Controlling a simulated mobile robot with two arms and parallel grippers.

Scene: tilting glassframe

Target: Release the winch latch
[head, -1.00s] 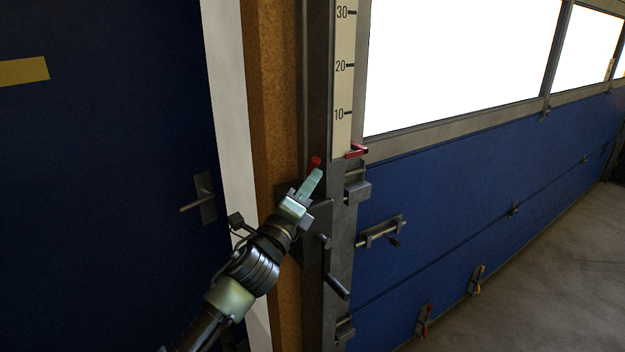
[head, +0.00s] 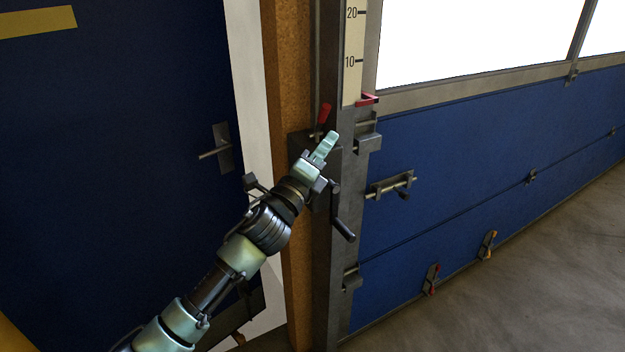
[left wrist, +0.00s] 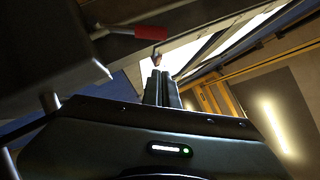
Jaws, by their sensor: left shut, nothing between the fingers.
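The winch latch is a small lever with a red grip (head: 324,113), upright with a slight tilt on top of the dark winch housing (head: 301,141) at the door post. It also shows in the left wrist view (left wrist: 137,32), at the upper left, beside the fingers. The winch crank (head: 343,229) hangs down below. My left gripper (head: 331,137) is shut and empty, its fingertips just below and right of the red grip in the head view. In the left wrist view its closed fingers (left wrist: 162,88) appear apart from the grip. My right gripper is out of view.
A scale strip (head: 354,60) with a red pointer (head: 368,99) runs up the metal post. A blue panelled door (head: 460,160) with a sliding bolt (head: 390,186) is on the right. A blue door with a handle (head: 222,148) is on the left. Floor at lower right is clear.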

